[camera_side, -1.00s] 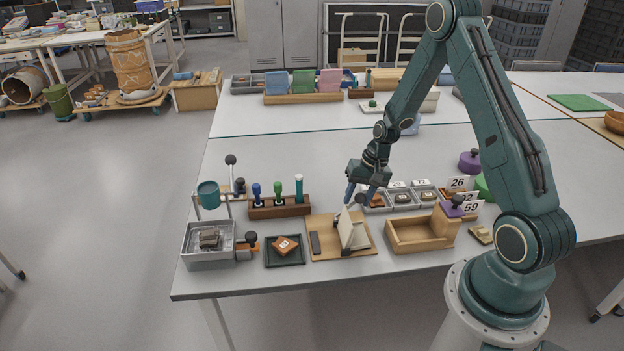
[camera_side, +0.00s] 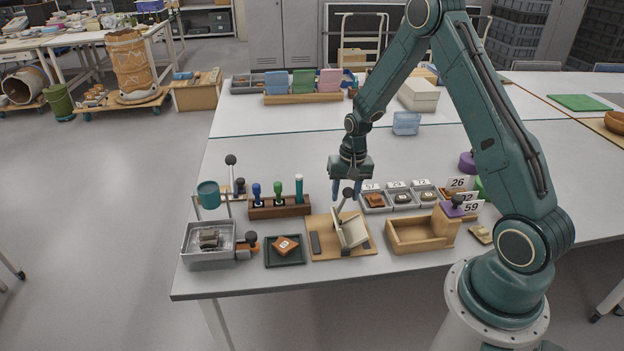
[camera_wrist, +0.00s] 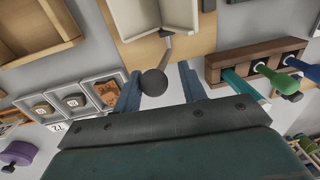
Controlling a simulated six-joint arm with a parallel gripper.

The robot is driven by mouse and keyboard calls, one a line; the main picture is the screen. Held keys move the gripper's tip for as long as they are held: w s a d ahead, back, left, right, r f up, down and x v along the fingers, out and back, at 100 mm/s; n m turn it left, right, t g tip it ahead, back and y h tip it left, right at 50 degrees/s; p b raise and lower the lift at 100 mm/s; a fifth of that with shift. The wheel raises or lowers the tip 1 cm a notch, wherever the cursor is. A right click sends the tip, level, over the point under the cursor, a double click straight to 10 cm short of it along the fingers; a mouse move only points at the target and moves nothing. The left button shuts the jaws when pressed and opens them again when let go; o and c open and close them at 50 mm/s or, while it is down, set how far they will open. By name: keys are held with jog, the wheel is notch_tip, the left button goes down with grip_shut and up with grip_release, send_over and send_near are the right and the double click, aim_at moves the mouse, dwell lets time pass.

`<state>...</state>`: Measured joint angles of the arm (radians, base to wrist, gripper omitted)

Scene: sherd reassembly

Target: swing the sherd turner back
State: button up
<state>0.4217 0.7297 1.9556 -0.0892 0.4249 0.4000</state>
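The sherd turner is a light wooden base (camera_side: 322,249) with cream angled plates (camera_side: 351,232) and a lever ending in a dark round knob (camera_side: 348,192). The plates also show at the top of the wrist view (camera_wrist: 150,18), and the knob (camera_wrist: 154,82) sits between my fingers there. My gripper (camera_side: 347,194) is over the turner with its blue fingers pointing down, one on each side of the knob. The fingers (camera_wrist: 160,85) are open. The knob is close to one finger, with a clear gap to the other.
A dark tray (camera_side: 285,263) with a brown sherd lies left of the turner. A rack (camera_side: 262,210) with coloured handles stands behind left. Small grey trays (camera_side: 403,207) of sherds stand behind right, and an open wooden box (camera_side: 412,246) is to the right.

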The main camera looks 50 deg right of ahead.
jog(key=shift+w+a+r+g+h, duration=0.2)
jog(key=shift+w+a+g+h, duration=0.15)
jog(key=shift+w+a, duration=0.45)
jog(key=shift+w+a+f+g+h, duration=0.25)
jog(key=shift+w+a+g+h, duration=0.35)
jog(key=shift+w+a, duration=0.5)
jog(key=shift+w+a+f+g+h, duration=0.5)
jog(key=shift+w+a+f, duration=0.2)
jog(key=shift+w+a, duration=0.3)
jog(key=shift+w+a+f+g+h, duration=0.3)
jog(key=shift+w+a+f+h, duration=0.1)
jog(key=shift+f, duration=0.2)
jog(key=shift+w+a+f+g+h, duration=0.25)
jog(key=shift+a+f, duration=0.1)
jog(key=shift+f, duration=0.25)
jog(key=shift+v, duration=2.7)
jog(key=shift+r, duration=0.15)
jog(key=shift+r, duration=0.1)
